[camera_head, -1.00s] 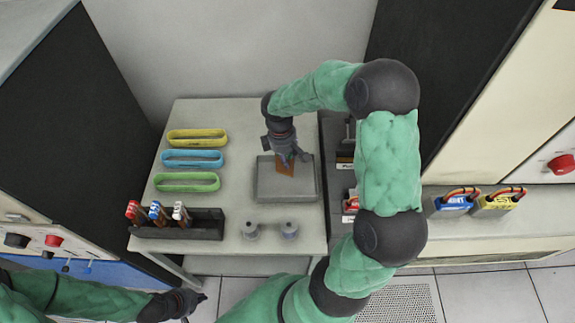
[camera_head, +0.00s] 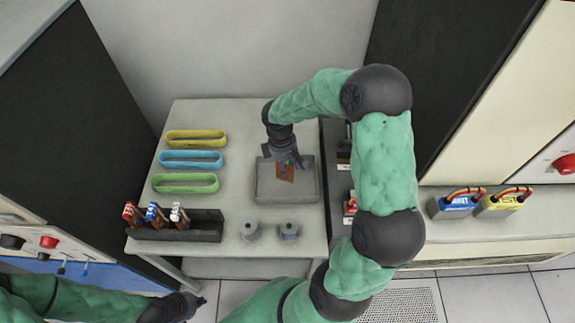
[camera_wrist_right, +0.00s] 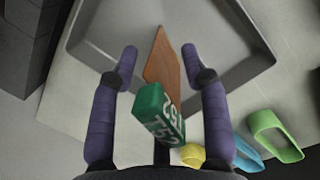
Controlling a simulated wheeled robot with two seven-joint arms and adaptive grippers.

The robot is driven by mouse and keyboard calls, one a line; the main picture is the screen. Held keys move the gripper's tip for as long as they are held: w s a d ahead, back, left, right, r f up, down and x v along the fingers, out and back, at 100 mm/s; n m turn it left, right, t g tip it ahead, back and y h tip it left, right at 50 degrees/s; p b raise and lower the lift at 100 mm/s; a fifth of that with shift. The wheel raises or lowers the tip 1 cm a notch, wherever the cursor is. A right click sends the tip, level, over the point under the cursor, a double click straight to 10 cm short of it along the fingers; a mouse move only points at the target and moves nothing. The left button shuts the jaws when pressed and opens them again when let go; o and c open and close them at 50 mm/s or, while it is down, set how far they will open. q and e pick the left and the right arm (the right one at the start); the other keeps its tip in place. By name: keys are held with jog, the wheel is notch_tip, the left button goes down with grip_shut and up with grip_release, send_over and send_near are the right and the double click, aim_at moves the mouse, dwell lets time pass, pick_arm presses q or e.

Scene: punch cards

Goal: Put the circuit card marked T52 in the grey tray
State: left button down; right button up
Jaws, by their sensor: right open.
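The circuit card has a brown board (camera_head: 285,174) and a green handle (camera_wrist_right: 157,112) marked T52 in the right wrist view. Its board shows against the floor of the grey tray (camera_head: 300,193); whether it lies flat or leans is unclear. The handle is hidden in the head view. My right gripper (camera_head: 288,160) is over the tray. In the right wrist view its fingers (camera_wrist_right: 168,85) are spread on both sides of the card, with gaps. My left gripper (camera_head: 192,304) is low at the front left, away from the tray; its jaws are too small to judge.
A dark rack (camera_head: 180,228) with red, blue and white handled cards stands at the table's front left. Yellow (camera_head: 196,138), blue (camera_head: 191,159) and green (camera_head: 186,184) oval trays lie behind it.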

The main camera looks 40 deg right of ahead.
jog(key=r+p, duration=0.1)
jog(key=r, duration=0.3)
jog(key=r+p, duration=0.1)
jog(key=r, duration=0.3)
jog(key=w+a+r+p, duration=0.1)
jog(key=r+p, duration=0.1)
jog(key=r, duration=0.2)
jog(key=shift+w+r, duration=0.1)
jog(key=shift+r, duration=0.05)
